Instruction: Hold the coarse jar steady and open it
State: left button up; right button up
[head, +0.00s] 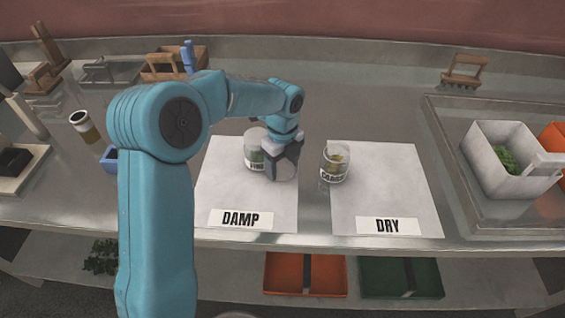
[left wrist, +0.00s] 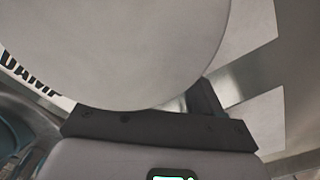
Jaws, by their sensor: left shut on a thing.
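A second jar labelled FINE (head: 254,150) stands on the DAMP sheet (head: 215,185), partly hidden by my left gripper. My left gripper (head: 284,165) is over the right part of the DAMP sheet, left of the coarse jar and apart from it. It is shut on a pale round disc (left wrist: 120,45), which looks like a lid and fills much of the left wrist view. My right gripper is out of view.
A pale box with green leaves (head: 490,145) stands in a tray at the right. A wooden stand (head: 464,71) is at the back. Orange (head: 288,275) and green bins (head: 400,278) are below. The back middle is clear.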

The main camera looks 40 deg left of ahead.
aim_at(282, 168)
pick_arm(q)
jog(key=shift+f, duration=0.1)
jog(key=o, duration=0.7)
jog(key=shift+s, duration=0.1)
jog(key=o, duration=0.5)
jog(key=shift+f, duration=0.1)
jog(key=shift+c, duration=0.2)
notch_tip(282, 168, up, 13)
jog(key=shift+f+p, duration=0.2)
jog(key=shift+p, duration=0.1)
